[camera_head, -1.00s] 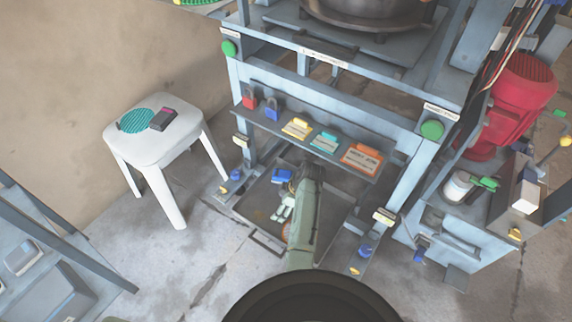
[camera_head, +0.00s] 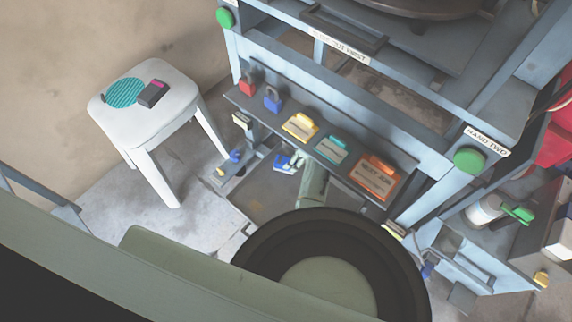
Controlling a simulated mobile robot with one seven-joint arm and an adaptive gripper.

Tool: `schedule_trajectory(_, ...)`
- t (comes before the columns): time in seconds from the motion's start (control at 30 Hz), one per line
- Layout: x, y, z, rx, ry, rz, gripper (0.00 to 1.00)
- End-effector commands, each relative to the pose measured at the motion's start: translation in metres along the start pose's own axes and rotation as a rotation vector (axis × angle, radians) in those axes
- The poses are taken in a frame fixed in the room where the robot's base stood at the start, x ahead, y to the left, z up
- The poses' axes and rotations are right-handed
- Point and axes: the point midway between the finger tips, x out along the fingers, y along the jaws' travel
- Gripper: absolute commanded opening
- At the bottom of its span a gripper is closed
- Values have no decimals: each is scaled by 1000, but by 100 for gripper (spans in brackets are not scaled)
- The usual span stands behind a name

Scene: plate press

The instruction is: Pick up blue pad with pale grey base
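A small blue pad (camera_head: 282,161) shows in the head view, low in the dark tray under the press shelf. Pale parts lie right beside it, but I cannot tell how much of them is its pale grey base and how much is my fingers. My gripper (camera_head: 296,161) reaches down to the pad's right side, close to it or touching it. The gripper is small in the picture and partly hidden by the shelf and my green arm, so whether its fingers are open or closed on the pad is unclear.
The shelf (camera_head: 245,101) above carries a red padlock (camera_head: 247,88), a blue padlock (camera_head: 272,101) and yellow, teal and orange tags. A white stool (camera_head: 125,125) with a teal disc (camera_head: 124,92) and a dark block (camera_head: 152,94) stands left. Press legs flank the tray.

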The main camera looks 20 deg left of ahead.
Motion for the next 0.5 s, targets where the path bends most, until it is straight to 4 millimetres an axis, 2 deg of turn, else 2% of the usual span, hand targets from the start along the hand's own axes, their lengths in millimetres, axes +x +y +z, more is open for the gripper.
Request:
schedule_trajectory(0.03,15,0,2,-1,0,-1,72)
schedule_trajectory(0.3,31,1,-1,-1,0,1,72)
schedule_trajectory(0.5,59,1,-6,-2,0,0,72)
